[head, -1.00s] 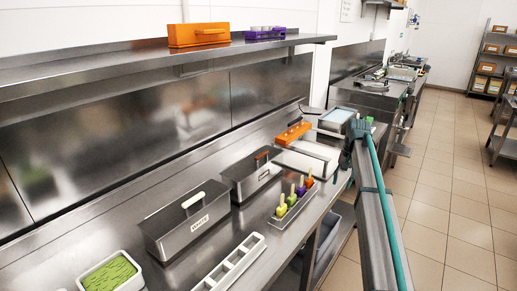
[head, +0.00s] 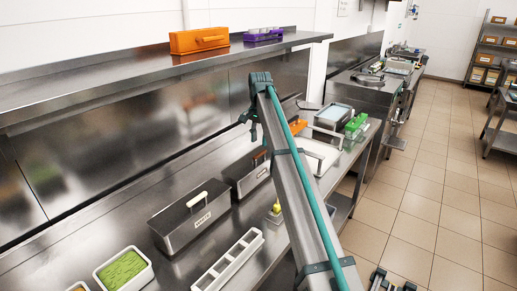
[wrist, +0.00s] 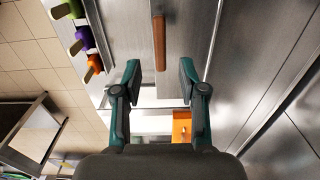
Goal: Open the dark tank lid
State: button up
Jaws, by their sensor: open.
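The dark tank (head: 236,184) is a grey metal box on the counter, partly hidden behind my arm in the head view. Its lid carries a reddish-brown bar handle (head: 261,157), closed on top. In the wrist view the brown handle (wrist: 158,42) stands out on the grey lid (wrist: 177,70), just beyond my fingertips. My gripper (wrist: 158,78) is open and empty, with the handle lined up with the gap between its fingers. In the head view my gripper (head: 250,127) hangs above the tank area, apart from the handle.
A similar tank with a cream handle (head: 192,218) stands nearer. A white divided tray (head: 229,262) and a green-filled tub (head: 124,270) lie on the counter. An orange lid (wrist: 181,127) lies beyond. The upper shelf (head: 130,78) overhangs the back.

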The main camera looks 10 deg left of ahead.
aim_at(260, 153)
jog(key=shift+f+p, duration=0.6)
jog(key=shift+f, duration=2.2)
grip_shut()
